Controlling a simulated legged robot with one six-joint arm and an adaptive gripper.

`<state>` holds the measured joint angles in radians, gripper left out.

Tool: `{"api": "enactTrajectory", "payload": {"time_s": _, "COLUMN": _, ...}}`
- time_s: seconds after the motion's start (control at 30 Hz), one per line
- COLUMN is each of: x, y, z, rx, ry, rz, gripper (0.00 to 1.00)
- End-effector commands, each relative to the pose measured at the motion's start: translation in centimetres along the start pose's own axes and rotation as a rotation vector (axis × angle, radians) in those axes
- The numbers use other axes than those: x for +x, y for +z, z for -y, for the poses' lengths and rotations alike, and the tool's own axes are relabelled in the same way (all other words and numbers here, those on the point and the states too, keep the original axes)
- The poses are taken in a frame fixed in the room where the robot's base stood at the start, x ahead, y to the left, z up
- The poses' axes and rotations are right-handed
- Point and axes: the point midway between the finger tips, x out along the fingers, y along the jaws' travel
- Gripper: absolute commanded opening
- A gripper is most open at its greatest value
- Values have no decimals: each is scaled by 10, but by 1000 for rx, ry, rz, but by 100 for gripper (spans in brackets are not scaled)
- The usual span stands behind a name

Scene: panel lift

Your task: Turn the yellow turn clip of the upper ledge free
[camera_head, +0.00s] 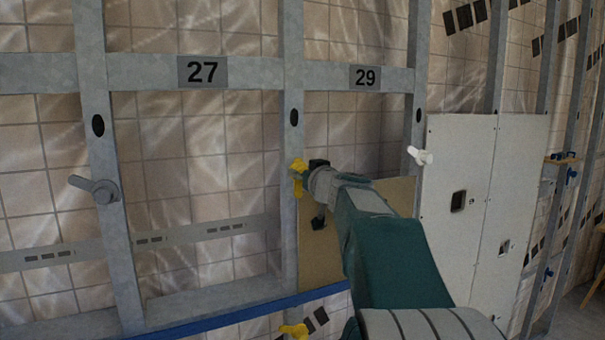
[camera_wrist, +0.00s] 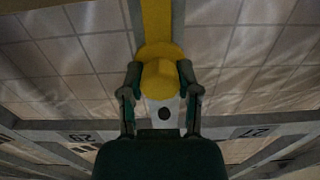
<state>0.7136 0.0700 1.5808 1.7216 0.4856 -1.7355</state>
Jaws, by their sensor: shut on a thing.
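The yellow turn clip (camera_head: 298,166) sits on the metal upright between bays 27 and 29. In the wrist view its round yellow knob (camera_wrist: 160,80) lies between my two fingers, and a yellow bar (camera_wrist: 157,20) runs from it to the picture's top edge. My gripper (camera_wrist: 162,88) is shut on the knob, one finger on each side. In the head view my gripper (camera_head: 318,172) reaches the clip from the right, and my arm hides part of that bay. I cannot tell from these frames how far the clip is turned.
A tan panel (camera_head: 318,255) stands behind my arm. A second yellow clip (camera_head: 293,331) is below, under the blue ledge (camera_head: 235,315). A grey handle (camera_head: 95,188) is on the left upright, a white one (camera_head: 420,155) by the white cabinet (camera_head: 460,210).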

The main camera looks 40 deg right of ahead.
Motion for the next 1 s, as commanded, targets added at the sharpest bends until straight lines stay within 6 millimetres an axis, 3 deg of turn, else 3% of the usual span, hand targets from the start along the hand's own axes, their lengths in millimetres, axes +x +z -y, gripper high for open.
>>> {"api": "enactTrajectory", "payload": {"time_s": 0.37, "x": 0, "y": -1, "z": -1, "rx": 160, "ry": 1, "rz": -3, "gripper": 0}}
{"api": "enactTrajectory", "payload": {"time_s": 1.0, "x": 0, "y": -1, "z": -3, "rx": 755, "ry": 2, "rz": -4, "gripper": 0}}
